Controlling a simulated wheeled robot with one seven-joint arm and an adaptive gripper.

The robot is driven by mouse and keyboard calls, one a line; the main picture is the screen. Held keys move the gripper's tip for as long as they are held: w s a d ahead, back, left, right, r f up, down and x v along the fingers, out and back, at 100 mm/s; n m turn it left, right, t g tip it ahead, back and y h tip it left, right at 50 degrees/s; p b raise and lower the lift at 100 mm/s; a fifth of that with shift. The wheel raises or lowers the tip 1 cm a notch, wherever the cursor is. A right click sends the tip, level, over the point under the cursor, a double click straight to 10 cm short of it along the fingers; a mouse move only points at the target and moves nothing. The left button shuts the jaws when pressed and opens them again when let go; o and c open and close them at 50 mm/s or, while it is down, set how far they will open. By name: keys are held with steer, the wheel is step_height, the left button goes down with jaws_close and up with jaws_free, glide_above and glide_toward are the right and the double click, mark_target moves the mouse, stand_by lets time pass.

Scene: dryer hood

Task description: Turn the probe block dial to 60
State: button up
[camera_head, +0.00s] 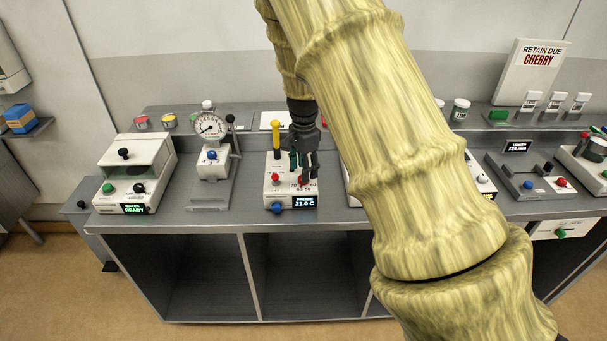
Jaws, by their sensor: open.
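The probe block is a white box (280,192) on the grey bench, left of centre. Its display (304,202) reads 21.6 C. A yellow-handled probe (276,137) stands upright at its back left. A red knob (275,177) is on its top left, and a blue knob (277,208) is at its front. My gripper (304,178) points down over the right side of the block's top, its dark fingers apart. A small red part and printed markings show by the fingertips. The fingers partly hide the dial, so its setting and any contact cannot be told.
A white device with a READY display (134,209) and a dial gauge on a stand (210,126) are to the left. My arm hides the bench just right of the block. A length gauge (528,183) is farther right. Open shelves lie below.

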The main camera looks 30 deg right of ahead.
step_height(320, 180, up, 9)
stand_by(0.3)
steer(key=shift+f, duration=0.1)
stand_by(0.4)
